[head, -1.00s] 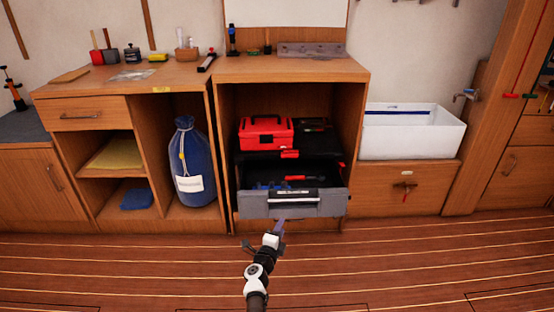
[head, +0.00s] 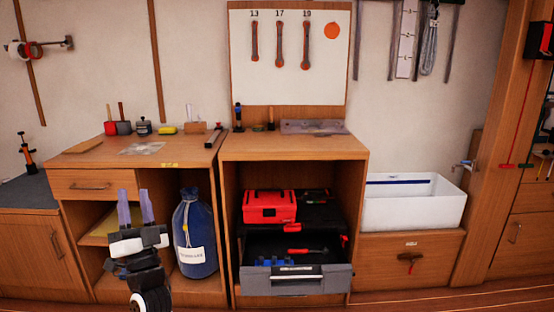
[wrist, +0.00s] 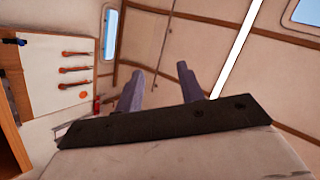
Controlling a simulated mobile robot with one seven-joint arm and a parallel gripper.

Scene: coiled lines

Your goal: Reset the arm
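My gripper (head: 136,208) is at the lower left in the head view, in front of the left cabinet, with its two purple-grey fingers pointing up. The fingers are spread apart with nothing between them. In the wrist view the fingers (wrist: 160,92) also stand apart and empty, with the wall and ceiling behind them. My arm runs down out of the bottom of the head view.
A grey toolbox drawer (head: 295,279) stands pulled out of the middle cabinet, below a red toolbox (head: 269,207). A blue sack (head: 194,232) stands in the left cabinet (head: 75,185). A white sink (head: 412,203) is at right. A tool board (head: 290,85) hangs above.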

